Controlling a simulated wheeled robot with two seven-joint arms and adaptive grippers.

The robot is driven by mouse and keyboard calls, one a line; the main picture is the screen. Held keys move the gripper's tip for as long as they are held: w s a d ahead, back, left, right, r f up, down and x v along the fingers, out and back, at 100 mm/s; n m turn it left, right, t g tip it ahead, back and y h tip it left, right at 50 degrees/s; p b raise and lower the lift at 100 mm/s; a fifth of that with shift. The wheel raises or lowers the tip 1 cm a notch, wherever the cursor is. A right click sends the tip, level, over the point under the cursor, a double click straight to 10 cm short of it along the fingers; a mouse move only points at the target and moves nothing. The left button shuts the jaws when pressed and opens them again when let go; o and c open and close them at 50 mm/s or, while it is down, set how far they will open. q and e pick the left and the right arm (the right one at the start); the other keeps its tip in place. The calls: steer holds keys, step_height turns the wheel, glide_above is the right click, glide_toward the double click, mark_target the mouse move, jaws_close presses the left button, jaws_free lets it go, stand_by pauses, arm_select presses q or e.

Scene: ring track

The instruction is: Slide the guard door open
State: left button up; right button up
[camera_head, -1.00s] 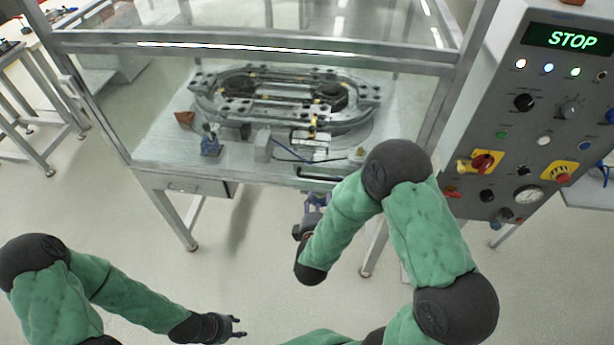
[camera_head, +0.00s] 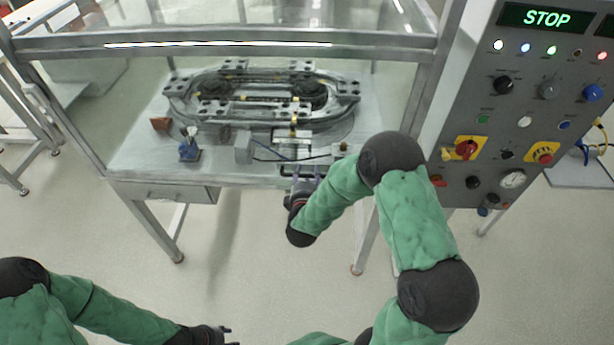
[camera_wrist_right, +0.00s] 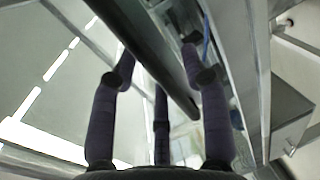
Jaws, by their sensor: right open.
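The guard door (camera_head: 265,62) is a clear panel in a metal frame on the front of the machine cell. Its handle, a dark bar, runs diagonally across the right wrist view (camera_wrist_right: 155,55). My right gripper (camera_head: 305,183) is at the handle, low on the cell's front; its arm and the gripper hide most of the handle in the head view. In the wrist view my right gripper (camera_wrist_right: 163,82) is open, its dark fingers spread on both sides of the bar; contact cannot be told. My left gripper (camera_head: 224,337) is open and empty, low over the floor.
An oval ring track (camera_head: 262,98) stands on the cell's table behind the door. A control panel (camera_head: 535,110) reading STOP, with knobs and switches, stands close at the right. A drawer (camera_head: 168,193) sits under the table. The floor in front is clear.

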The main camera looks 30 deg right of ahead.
jaws_close()
steer(key=shift+r, duration=0.15)
step_height(320, 180, up, 41)
steer(key=p, duration=3.4)
steer(key=shift+w+d, duration=0.1)
jaws_free()
